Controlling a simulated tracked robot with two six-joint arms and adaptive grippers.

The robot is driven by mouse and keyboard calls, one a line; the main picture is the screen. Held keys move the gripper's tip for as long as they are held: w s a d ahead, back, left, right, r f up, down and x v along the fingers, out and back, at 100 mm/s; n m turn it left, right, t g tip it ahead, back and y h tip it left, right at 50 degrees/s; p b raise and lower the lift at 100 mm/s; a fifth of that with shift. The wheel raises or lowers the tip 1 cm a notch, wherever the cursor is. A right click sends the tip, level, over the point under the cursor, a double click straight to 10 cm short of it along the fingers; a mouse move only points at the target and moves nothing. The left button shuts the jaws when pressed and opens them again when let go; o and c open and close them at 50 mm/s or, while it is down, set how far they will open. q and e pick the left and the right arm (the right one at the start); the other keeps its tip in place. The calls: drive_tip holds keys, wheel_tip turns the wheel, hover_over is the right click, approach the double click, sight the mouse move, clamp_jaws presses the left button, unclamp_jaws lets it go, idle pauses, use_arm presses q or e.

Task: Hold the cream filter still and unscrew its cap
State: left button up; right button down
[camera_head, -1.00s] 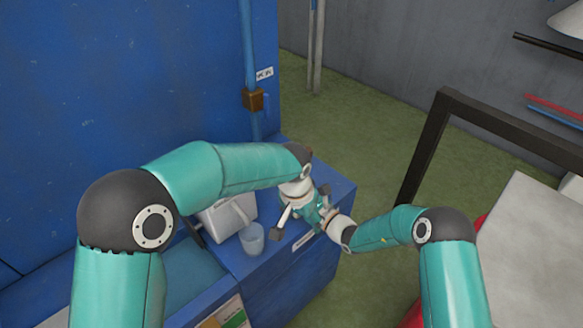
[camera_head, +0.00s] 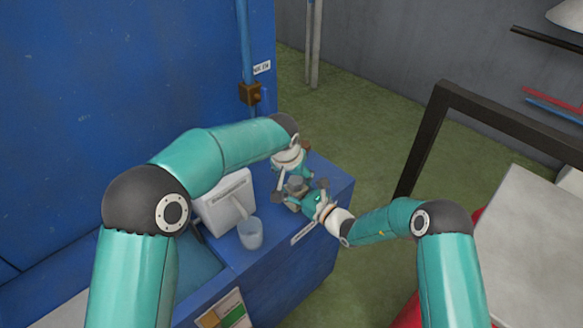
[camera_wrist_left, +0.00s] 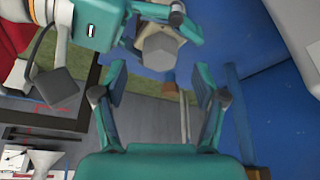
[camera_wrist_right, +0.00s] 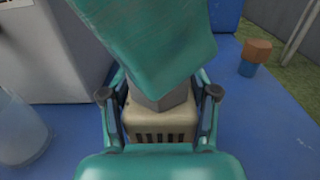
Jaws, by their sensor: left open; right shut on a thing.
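The cream filter (camera_wrist_right: 160,118) stands upright on the blue bench top, with dark slots low on its front. Its grey six-sided cap (camera_wrist_left: 160,52) sits on top and also shows in the head view (camera_head: 295,185). My right gripper (camera_head: 303,202) is shut on the filter's body, with one finger on each side in the right wrist view. My left gripper (camera_wrist_left: 160,85) is open and empty, its fingers apart from the cap. In the right wrist view a teal part of my left gripper hides the cap's upper part.
A white box (camera_head: 223,201) and a clear cup (camera_head: 250,234) stand on the bench beside the filter. An orange-brown and blue piece (camera_wrist_right: 255,55) stands behind it. A blue wall rises at the left, and a dark frame (camera_head: 430,140) stands at the right.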

sight(298, 181)
use_arm(q)
drive_tip(key=shift+x, duration=1.85)
drive_tip(key=c, duration=1.3)
drive_tip(key=shift+o, duration=0.2)
drive_tip(key=n, duration=0.1)
drive_tip(key=n+y, duration=0.1)
drive_tip(key=n, duration=0.1)
drive_tip(key=shift+d+n, duration=0.2)
drive_tip(key=shift+n, duration=0.1)
drive_tip(key=shift+n+y, duration=0.6)
drive_tip(key=shift+n, duration=0.7)
drive_tip(key=n, duration=0.2)
drive_tip(key=n+y, duration=0.1)
drive_tip(key=n+g+y, duration=0.1)
drive_tip(key=n, duration=0.1)
drive_tip(key=shift+d+n, duration=0.25)
drive_tip(key=shift+n, duration=0.05)
